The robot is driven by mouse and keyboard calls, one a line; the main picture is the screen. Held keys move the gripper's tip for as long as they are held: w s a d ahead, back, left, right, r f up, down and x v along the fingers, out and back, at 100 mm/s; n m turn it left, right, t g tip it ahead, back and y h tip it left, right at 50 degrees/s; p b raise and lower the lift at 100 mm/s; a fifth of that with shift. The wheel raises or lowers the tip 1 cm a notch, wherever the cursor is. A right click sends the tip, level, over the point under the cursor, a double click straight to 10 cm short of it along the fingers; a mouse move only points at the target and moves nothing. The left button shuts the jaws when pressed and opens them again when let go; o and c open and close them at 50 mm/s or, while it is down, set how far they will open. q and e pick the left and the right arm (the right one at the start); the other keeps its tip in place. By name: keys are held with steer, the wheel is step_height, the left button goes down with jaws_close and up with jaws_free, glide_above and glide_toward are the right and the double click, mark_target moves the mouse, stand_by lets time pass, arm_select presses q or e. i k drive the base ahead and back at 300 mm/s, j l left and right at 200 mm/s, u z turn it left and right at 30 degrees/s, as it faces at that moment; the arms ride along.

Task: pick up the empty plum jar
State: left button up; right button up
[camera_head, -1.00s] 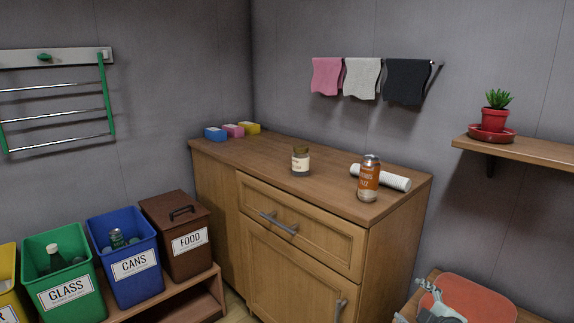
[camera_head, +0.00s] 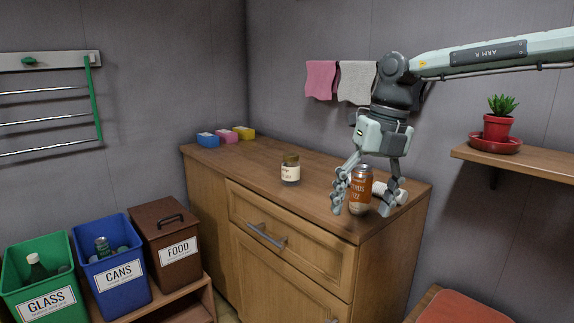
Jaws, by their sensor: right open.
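A small glass jar (camera_head: 290,170) with a gold lid and a cream label stands upright on the wooden cabinet top (camera_head: 240,158). Its label is too small to read fully. My right gripper (camera_head: 364,206) points down at the right end of the cabinet, to the right of the jar and apart from it. My left gripper is not in view.
A white roll (camera_head: 402,196) lies partly hidden behind the right gripper. Colored sponges (camera_head: 227,137) sit at the back left. Bins for glass (camera_head: 45,300), cans (camera_head: 120,270) and food (camera_head: 178,249) stand lower left. A shelf with a potted plant (camera_head: 497,128) is at right.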

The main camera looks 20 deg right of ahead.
mark_target(291, 165)
steer(key=i, duration=1.35)
